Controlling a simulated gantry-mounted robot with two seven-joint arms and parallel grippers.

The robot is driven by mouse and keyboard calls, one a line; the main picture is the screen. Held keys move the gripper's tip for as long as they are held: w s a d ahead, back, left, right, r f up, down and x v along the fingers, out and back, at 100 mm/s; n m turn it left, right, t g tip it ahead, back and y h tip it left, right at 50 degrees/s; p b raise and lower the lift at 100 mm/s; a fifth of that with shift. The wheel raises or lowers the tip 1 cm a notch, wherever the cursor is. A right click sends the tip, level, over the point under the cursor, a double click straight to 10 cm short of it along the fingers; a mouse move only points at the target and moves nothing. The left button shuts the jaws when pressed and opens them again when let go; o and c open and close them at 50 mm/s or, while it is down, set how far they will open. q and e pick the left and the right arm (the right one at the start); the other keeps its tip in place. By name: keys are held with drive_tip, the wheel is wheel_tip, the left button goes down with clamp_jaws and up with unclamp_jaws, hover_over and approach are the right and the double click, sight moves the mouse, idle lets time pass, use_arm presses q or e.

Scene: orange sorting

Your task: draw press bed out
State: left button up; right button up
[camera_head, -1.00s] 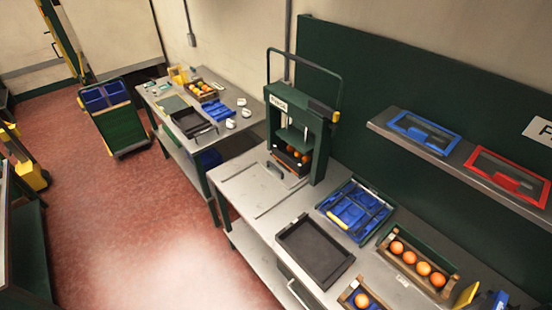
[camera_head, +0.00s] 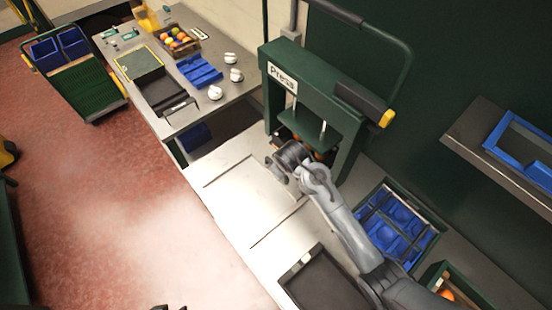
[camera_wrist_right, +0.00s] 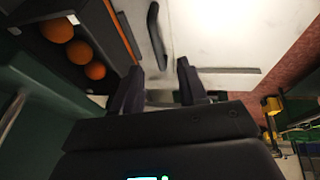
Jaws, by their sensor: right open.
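The green press (camera_head: 352,118) stands at the back of the steel bench. Its bed (camera_wrist_right: 85,30) shows in the right wrist view as a dark tray with an orange edge strip, holding oranges (camera_wrist_right: 73,52) inside the press. A dark bar handle (camera_wrist_right: 155,35) lies beside the bed, over the pale bench top. My right gripper (camera_wrist_right: 158,82) is open and empty, its two fingers pointing towards the handle but apart from it. In the head view my right gripper (camera_head: 280,167) is at the press mouth and its wrist hides most of the bed. A small dark shape at the bottom edge may be my left gripper (camera_head: 169,307).
A black tray (camera_head: 290,276) and a blue divided tray (camera_head: 436,232) are on the bench near my right arm. The press lever (camera_head: 364,102) juts out above. A shelf (camera_head: 478,137) is at right.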

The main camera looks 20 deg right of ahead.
drive_tip(key=x, duration=0.3)
drive_tip(key=w+x, duration=0.1)
drive_tip(key=x, duration=0.5)
drive_tip(key=shift+w, duration=0.5)
clamp_jaws()
